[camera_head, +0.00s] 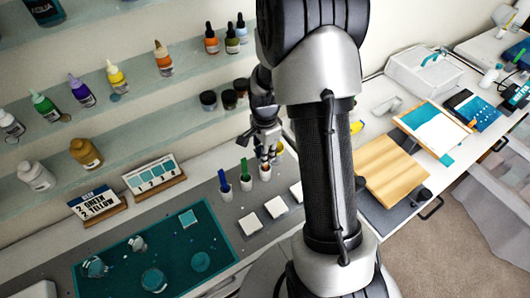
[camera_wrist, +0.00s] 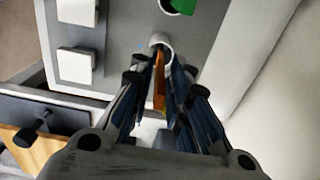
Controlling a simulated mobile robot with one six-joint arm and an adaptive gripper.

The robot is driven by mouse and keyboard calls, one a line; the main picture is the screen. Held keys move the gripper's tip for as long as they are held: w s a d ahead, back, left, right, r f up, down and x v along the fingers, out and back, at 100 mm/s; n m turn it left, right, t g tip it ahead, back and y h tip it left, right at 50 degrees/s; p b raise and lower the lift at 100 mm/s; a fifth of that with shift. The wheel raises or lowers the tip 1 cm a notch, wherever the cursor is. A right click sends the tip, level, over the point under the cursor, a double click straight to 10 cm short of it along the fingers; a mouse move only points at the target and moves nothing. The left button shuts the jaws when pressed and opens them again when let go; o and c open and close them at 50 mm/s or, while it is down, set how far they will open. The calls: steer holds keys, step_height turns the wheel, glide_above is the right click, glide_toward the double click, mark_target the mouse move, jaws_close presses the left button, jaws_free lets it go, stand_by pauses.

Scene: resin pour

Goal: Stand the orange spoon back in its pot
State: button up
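The orange spoon (camera_wrist: 159,85) stands between the fingers of my gripper (camera_wrist: 162,72) in the wrist view. Its far end meets a small white pot (camera_wrist: 161,40) just beyond the fingertips. In the head view my gripper (camera_head: 267,150) is directly above that pot (camera_head: 265,173), the rightmost of three on the grey mat. The fingers are close around the spoon, but whether they press on it is unclear. How deep the spoon sits in the pot is hidden.
A pot with a green spoon (camera_head: 244,167) and one with a blue spoon (camera_head: 223,180) stand just left. White square tiles (camera_head: 276,207) lie in front. A shelf with dark jars (camera_head: 208,99) runs behind. A wooden board (camera_head: 391,170) lies to the right.

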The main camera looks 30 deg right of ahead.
steer(key=shift+o, duration=1.1)
step_height(320, 180, up, 12)
steer(key=shift+r, duration=0.1)
stand_by(0.5)
steer(key=s+a+r+n+t+b, duration=0.2)
steer(key=s+a+r+n+b, duration=0.1)
steer(key=s+a+n, duration=0.3)
steer(key=s+a+r+n+t+b, duration=0.2)
steer(key=s+a+n, duration=0.4)
steer(key=s+n, duration=0.5)
steer(key=s+r+b, duration=0.1)
steer(key=s+r, duration=0.1)
steer(key=shift+s+a+n+t+b, duration=0.15)
steer(key=shift+s+n+t+b, duration=0.15)
steer(key=shift+s+b, duration=0.1)
